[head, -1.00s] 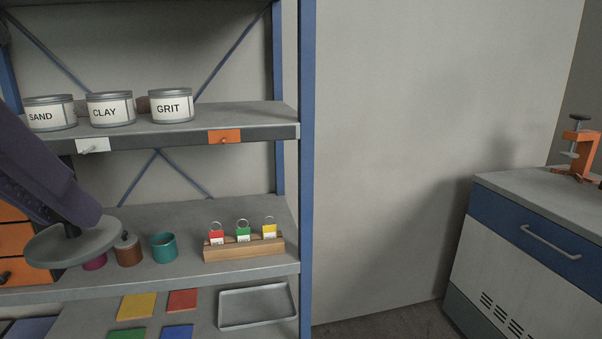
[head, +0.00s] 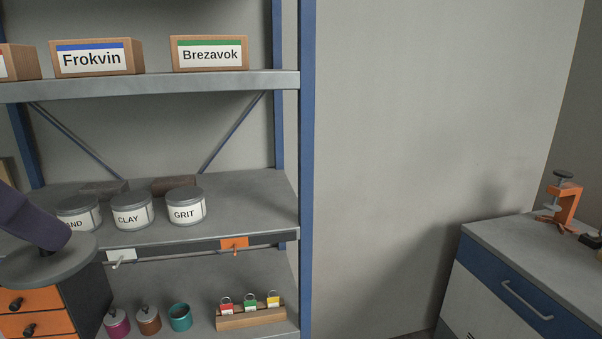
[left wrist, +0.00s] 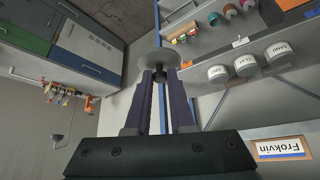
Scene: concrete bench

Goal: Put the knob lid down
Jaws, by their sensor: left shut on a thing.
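The knob lid (head: 68,262), a round grey disc, is at the lower left of the head view, held in the air in front of the shelf rack. My left gripper (head: 48,246) is above it and shut on its knob. The left wrist view shows the lid (left wrist: 157,61) beyond the two fingertips (left wrist: 160,76), which close on the dark knob. In the head view the lid hides part of the orange drawer unit. My right gripper is not in view.
Tins marked CLAY (head: 131,210) and GRIT (head: 187,207) stand on the middle shelf. A bench (head: 535,275) with an orange clamp stands right.

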